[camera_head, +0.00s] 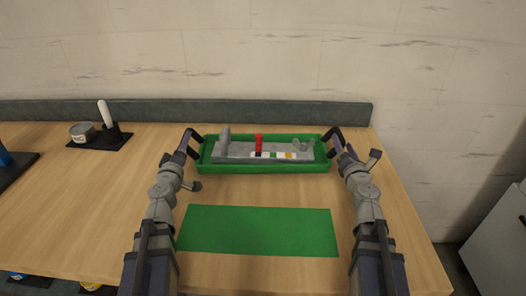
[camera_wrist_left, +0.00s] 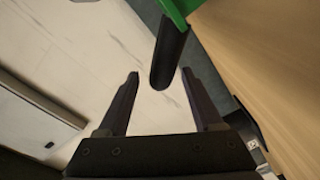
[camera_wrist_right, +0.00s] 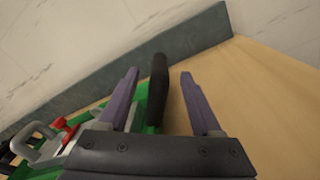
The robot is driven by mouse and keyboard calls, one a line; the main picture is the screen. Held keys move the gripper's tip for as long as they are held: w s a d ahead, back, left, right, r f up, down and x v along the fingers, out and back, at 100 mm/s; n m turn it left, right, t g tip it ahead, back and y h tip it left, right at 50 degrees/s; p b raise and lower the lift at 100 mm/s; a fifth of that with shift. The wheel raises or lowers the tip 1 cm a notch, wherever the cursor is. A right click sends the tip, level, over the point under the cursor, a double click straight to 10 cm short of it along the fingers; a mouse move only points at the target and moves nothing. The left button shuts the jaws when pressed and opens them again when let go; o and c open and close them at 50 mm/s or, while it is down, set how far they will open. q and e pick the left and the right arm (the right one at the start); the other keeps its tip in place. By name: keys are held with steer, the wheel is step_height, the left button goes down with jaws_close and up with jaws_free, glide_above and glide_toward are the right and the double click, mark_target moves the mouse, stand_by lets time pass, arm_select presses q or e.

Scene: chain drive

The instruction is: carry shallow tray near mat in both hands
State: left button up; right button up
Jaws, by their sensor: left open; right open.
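The shallow green tray (camera_head: 265,170) lies on the table behind the flat green mat (camera_head: 258,231). It holds a grey fixture (camera_head: 235,151) with a red upright part (camera_head: 258,143) and small coloured pieces. My left gripper (camera_head: 192,143) is open at the tray's left end; in the left wrist view a black handle (camera_wrist_left: 167,55) stands between its spread fingers (camera_wrist_left: 160,75). My right gripper (camera_head: 333,140) is open at the right end; in the right wrist view a black handle (camera_wrist_right: 157,90) stands between its fingers (camera_wrist_right: 160,76). I cannot tell whether the fingers touch the handles.
A black holder (camera_head: 112,134) with a white-topped tool and a round tin (camera_head: 82,132) stand at the back left. A dark tray (camera_head: 14,172) with a blue item is at the far left. A low grey ledge (camera_head: 280,113) runs behind the tray. The mat is empty.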

mark_target(339, 136)
arm_select(q)
steer(key=w, duration=0.5)
steer(key=shift+w, duration=0.15)
arm_select(e)
steer(key=w, duration=0.5)
steer(key=shift+w, duration=0.15)
arm_select(q)
jaws_close()
arm_select(e)
jaws_close()
stand_by(0.3)
